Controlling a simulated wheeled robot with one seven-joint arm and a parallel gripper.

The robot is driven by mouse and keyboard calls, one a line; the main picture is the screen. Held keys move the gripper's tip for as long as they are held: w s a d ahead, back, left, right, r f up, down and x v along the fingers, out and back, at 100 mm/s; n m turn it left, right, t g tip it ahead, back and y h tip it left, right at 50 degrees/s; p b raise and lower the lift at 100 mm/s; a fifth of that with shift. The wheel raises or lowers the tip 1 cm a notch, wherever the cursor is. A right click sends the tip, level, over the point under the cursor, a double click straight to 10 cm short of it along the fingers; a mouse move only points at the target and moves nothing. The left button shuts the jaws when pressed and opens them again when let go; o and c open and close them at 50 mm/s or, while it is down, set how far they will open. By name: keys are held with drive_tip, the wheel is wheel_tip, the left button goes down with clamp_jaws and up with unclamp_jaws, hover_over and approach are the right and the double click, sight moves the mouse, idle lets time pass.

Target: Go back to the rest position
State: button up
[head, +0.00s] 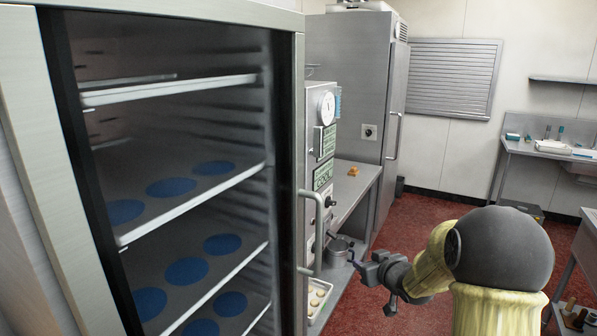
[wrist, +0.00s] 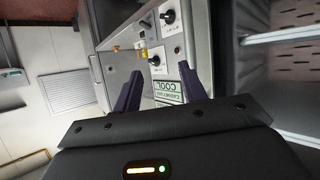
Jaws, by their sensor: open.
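My gripper (head: 372,283) is out in front of the cabinet in the head view, at the end of my arm. In the wrist view my gripper (wrist: 160,90) shows two dark fingers set wide apart with nothing between them. Past the fingers is a control panel (wrist: 165,60) with knobs and a green label. The gripper looks apart from the panel and from the cabinet's handle (head: 313,232), though the gap is hard to judge.
A metal counter (head: 362,190) holds a small orange item (head: 353,171). A pot (head: 338,250) and a tray (head: 318,298) of pale rounds sit lower. Red floor (head: 430,210) is clear behind.

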drive_tip(key=s+a+f+m+g+h, duration=0.1)
drive_tip(key=s+f+g, duration=0.1)
drive_tip(key=s, duration=0.8)
drive_tip(key=s+a+f+m+g+h, duration=0.1)
drive_tip(key=s+g, duration=0.3)
drive_tip(key=s, duration=0.6)
drive_tip(key=s+a+f+m+g+h, duration=0.1)
drive_tip(key=s+a+f+g, duration=0.1)
drive_tip(key=s, duration=0.8)
drive_tip(key=shift+s+f+m+g, duration=0.2)
drive_tip(key=shift+f+m+g, duration=0.2)
drive_tip(key=shift+f+g, duration=0.45)
drive_tip(key=shift+r, duration=0.25)
